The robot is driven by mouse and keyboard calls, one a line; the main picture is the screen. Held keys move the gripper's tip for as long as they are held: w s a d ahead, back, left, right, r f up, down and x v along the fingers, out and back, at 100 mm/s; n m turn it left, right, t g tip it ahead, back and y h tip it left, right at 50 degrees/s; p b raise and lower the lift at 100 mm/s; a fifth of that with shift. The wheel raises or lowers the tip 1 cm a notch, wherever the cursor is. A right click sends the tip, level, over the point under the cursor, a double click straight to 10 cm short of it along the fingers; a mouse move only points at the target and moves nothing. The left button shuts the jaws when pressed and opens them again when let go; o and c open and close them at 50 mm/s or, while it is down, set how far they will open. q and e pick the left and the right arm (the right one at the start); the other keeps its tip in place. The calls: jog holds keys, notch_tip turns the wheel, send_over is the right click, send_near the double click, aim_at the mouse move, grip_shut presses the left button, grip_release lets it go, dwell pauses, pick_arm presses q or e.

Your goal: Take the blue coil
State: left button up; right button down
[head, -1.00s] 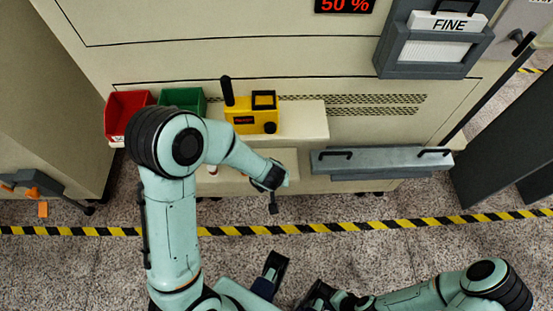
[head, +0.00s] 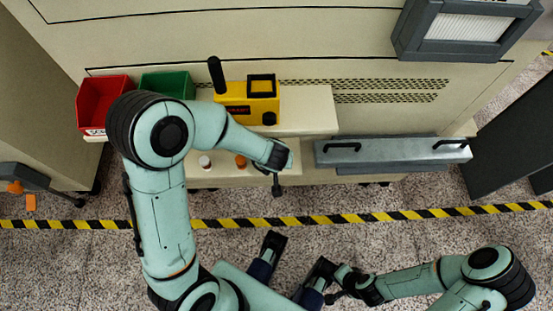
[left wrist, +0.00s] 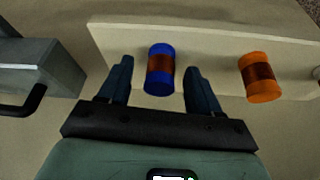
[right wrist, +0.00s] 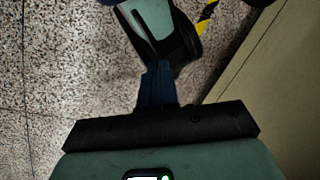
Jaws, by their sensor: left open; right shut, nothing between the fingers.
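The blue coil (left wrist: 160,55), a blue spindle with a copper-brown winding round its middle, is on a pale shelf (left wrist: 215,45) in the left wrist view. My left gripper (left wrist: 159,66) is open, with one finger on each side of the coil and a visible gap at both sides. I cannot tell how deep the fingertips reach along it. In the head view my left gripper (head: 277,190) is over the lower shelf's right part, and the blue coil is not visible there. My right gripper (right wrist: 159,68) is shut and empty, away from the shelf.
An orange coil (left wrist: 260,90) stands to the right of the blue one; a white-topped item (head: 205,161) is beyond it. A grey metal drawer (head: 390,152) with black handles is beside the shelf. Red (head: 103,100) and green (head: 167,84) bins and a yellow device (head: 248,103) sit above.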

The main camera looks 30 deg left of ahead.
pick_arm(q)
jog(key=shift+w+a+f+b, duration=0.1)
jog(key=shift+w+f+b, duration=0.15)
jog(key=shift+f, duration=0.2)
pick_arm(e)
jog(key=shift+w+d+f+t, duration=0.15)
jog(key=shift+w+f, duration=0.15)
jog(key=shift+w, duration=0.2)
jog(key=shift+w+d+f+t, duration=0.15)
jog(key=shift+w+f, duration=0.15)
jog(key=shift+w, duration=0.15)
pick_arm(q)
jog(key=shift+s, duration=0.1)
jog(key=c, duration=1.1)
jog(key=shift+r, duration=0.1)
pick_arm(e)
jog(key=shift+s+a+r, duration=0.1)
